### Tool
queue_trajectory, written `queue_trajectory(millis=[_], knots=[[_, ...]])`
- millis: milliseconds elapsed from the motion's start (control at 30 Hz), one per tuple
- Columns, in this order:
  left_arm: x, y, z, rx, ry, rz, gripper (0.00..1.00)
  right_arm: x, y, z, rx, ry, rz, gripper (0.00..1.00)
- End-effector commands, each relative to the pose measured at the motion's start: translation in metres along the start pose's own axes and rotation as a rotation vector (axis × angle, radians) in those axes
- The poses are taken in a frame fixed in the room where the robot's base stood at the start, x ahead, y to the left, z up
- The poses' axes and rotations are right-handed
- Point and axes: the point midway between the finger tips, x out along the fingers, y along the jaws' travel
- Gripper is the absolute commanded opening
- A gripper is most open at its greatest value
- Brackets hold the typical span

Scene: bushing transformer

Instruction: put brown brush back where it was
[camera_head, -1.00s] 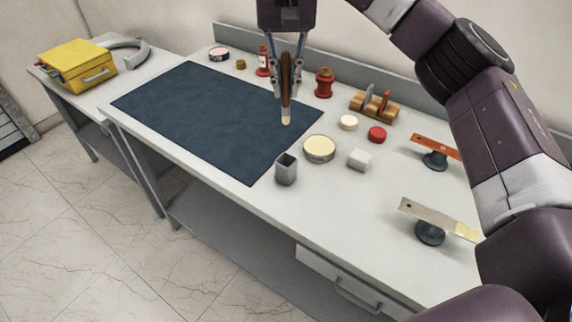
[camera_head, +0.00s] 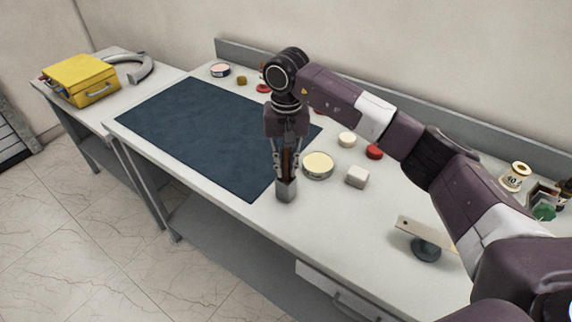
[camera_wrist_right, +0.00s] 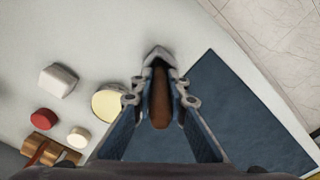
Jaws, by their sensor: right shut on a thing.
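My right gripper (camera_head: 286,172) is shut on the brown brush (camera_head: 287,160), which hangs upright between its fingers. The brush's brown handle also shows in the right wrist view (camera_wrist_right: 160,100). My left gripper is not in view.
A round cream tin (camera_head: 318,165) stands close to the right of the holder, with a white block (camera_head: 357,177) beyond it. The dark blue mat (camera_head: 190,130) is bare. A scraper on a dark stand (camera_head: 426,248) is at the front right. A yellow toolbox (camera_head: 80,80) sits on the left table.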

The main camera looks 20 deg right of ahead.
Motion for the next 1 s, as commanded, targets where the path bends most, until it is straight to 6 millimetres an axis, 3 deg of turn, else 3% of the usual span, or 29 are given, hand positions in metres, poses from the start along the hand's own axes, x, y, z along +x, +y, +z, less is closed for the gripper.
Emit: queue_trajectory(millis=[400, 433, 600, 1000], knots=[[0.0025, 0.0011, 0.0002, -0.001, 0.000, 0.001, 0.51, 0.0112, -0.0001, 0.0000, -0.001, 0.001, -0.001, 0.00], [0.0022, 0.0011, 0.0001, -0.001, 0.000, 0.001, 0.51, 0.0108, -0.0002, 0.0000, -0.001, 0.001, -0.001, 0.15], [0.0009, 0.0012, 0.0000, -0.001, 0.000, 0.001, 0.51, 0.0096, -0.0001, 0.0000, 0.000, 0.000, -0.001, 0.31], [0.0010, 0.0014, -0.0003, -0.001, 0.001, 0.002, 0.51, 0.0020, -0.0006, -0.0010, -0.001, 0.004, -0.002, 0.31]])
